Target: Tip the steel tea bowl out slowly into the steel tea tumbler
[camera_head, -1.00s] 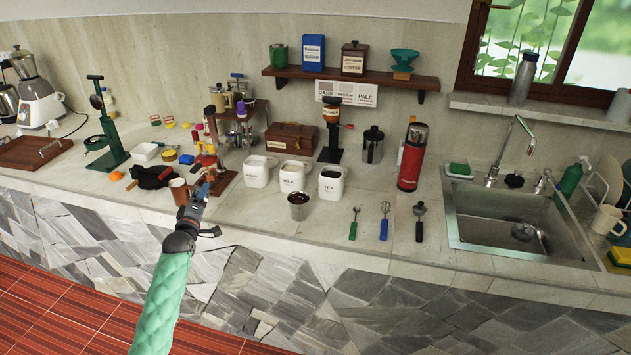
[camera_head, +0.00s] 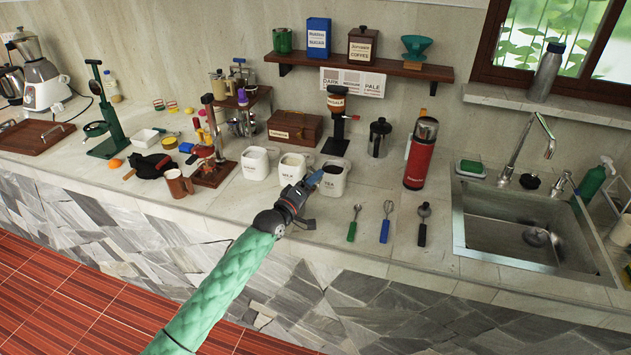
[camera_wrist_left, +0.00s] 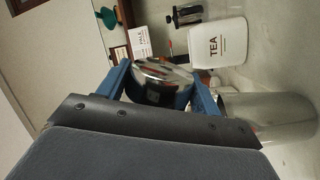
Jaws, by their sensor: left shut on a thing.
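My left gripper (camera_head: 312,181) is in front of the white TEA canister (camera_head: 333,181). In the left wrist view its two blue fingers (camera_wrist_left: 162,92) are shut on the shiny steel tea bowl (camera_wrist_left: 162,72). The bowl's contents and exact tilt cannot be made out. The steel tea tumbler (camera_wrist_left: 268,116) shows at the right of the wrist view, which is rolled sideways. It stands close to the bowl and lower, with a gap I cannot measure. In the head view my gripper hides the bowl and the tumbler. My right gripper is out of view.
White canisters marked MILK (camera_head: 292,166) and TEA stand just behind. A spoon (camera_head: 354,222), a whisk (camera_head: 386,222) and a scoop (camera_head: 423,223) lie to the right. A brown mug (camera_head: 177,184) stands left. The counter's front edge is close.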

